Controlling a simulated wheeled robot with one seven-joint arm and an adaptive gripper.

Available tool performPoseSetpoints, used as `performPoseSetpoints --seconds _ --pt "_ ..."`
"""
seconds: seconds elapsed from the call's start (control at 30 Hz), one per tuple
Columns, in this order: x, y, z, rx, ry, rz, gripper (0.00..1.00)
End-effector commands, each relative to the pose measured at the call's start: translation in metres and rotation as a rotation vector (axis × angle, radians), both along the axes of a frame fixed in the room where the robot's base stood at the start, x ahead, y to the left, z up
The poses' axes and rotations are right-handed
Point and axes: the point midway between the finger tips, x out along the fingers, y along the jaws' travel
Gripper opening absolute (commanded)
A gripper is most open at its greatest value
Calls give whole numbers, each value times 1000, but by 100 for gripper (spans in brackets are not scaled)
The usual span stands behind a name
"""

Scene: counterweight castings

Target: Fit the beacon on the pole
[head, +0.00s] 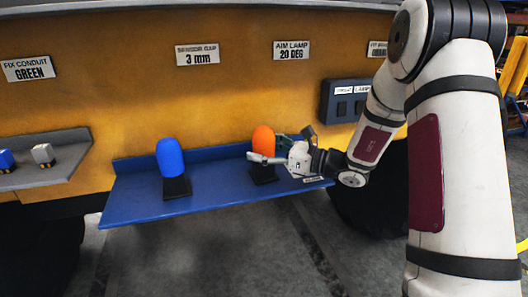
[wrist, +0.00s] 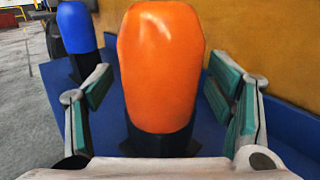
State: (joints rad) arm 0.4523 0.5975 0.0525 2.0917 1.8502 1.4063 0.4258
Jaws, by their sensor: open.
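An orange beacon (head: 263,139) with a black base stands upright on the blue shelf (head: 225,190). In the wrist view the orange beacon (wrist: 160,65) stands between the open fingers of my gripper (wrist: 160,110), with space visible on both sides. In the head view my gripper (head: 275,150) reaches in from the right at the beacon. A blue beacon (head: 170,158) with a black base stands upright further left on the same shelf; it also shows at the upper left of the wrist view (wrist: 76,27). I cannot make out a separate pole.
A grey shelf (head: 50,172) at the left carries a small blue part (head: 6,160) and a small white part (head: 43,154). A dark switch box (head: 345,101) is on the yellow wall above the blue shelf's right end. The shelf is clear between the beacons.

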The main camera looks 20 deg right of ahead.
Motion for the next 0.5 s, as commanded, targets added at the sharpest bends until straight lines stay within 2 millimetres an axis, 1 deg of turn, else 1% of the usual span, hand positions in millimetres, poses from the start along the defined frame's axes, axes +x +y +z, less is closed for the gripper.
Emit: performPoseSetpoints --seconds 0.17,0.2,0.27,0.3,0.37,0.4,0.43,0.5 --pt "0 0 0 0 0 -1 74" --pt "0 0 0 0 0 -1 65" --pt "0 0 0 0 0 -1 52" --pt "0 0 0 0 0 -1 43" --pt "0 0 0 0 0 -1 29" --pt "0 0 0 -1 -1 -1 20" --pt "0 0 0 -1 -1 0 13" --pt "0 0 1 1 -2 0 12"
